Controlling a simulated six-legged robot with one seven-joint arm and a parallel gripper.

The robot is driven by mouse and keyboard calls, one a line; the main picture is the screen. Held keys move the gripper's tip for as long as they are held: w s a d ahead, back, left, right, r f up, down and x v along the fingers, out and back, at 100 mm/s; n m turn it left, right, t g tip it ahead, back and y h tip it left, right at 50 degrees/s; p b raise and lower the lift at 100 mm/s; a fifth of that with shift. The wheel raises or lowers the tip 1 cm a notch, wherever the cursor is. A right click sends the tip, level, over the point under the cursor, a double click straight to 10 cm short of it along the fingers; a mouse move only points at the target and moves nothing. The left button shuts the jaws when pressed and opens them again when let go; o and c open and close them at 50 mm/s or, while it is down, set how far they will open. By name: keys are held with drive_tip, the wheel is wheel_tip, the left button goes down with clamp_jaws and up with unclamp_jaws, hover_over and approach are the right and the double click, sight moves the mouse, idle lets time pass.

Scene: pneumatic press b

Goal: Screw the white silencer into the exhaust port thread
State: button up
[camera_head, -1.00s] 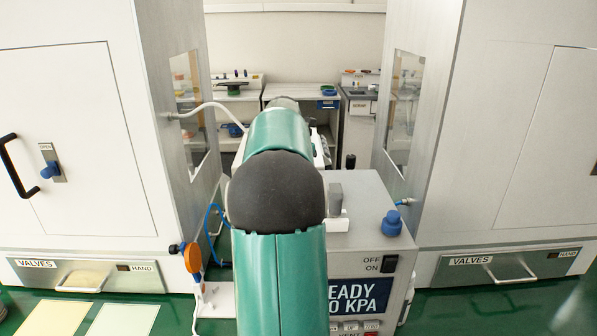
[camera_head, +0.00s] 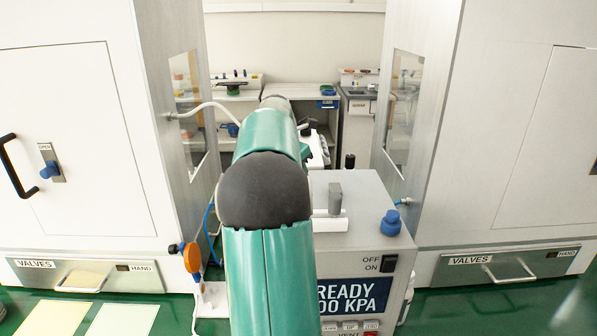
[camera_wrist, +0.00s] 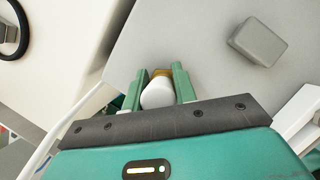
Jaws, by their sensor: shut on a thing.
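The white silencer (camera_wrist: 157,94) sits between the green fingers of my gripper (camera_wrist: 160,80) in the wrist view, with its brass threaded end (camera_wrist: 162,73) pointing away from my palm. My gripper is shut on it. The brass end lies over or near a light grey surface; I cannot tell whether they touch. The exhaust port thread cannot be made out in either view. In the head view, my arm hides the silencer and most of the space behind it.
A grey box with a display (camera_head: 354,296) stands ahead, bearing a grey block (camera_head: 335,197) and a blue knob (camera_head: 390,223). White cabinets (camera_head: 70,150) (camera_head: 510,130) flank it. A grey block (camera_wrist: 258,42) and a black ring (camera_wrist: 14,28) show in the wrist view.

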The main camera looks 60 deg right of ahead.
drive_tip(key=shift+f+m, duration=0.1)
drive_tip(key=shift+m, duration=0.2)
drive_tip(key=shift+a+m+g+y, duration=0.1)
drive_tip(key=shift+m+g+y, duration=0.25)
drive_tip(key=shift+m, duration=0.55)
drive_tip(key=o, duration=0.8)
drive_tip(key=shift+o, duration=0.2)
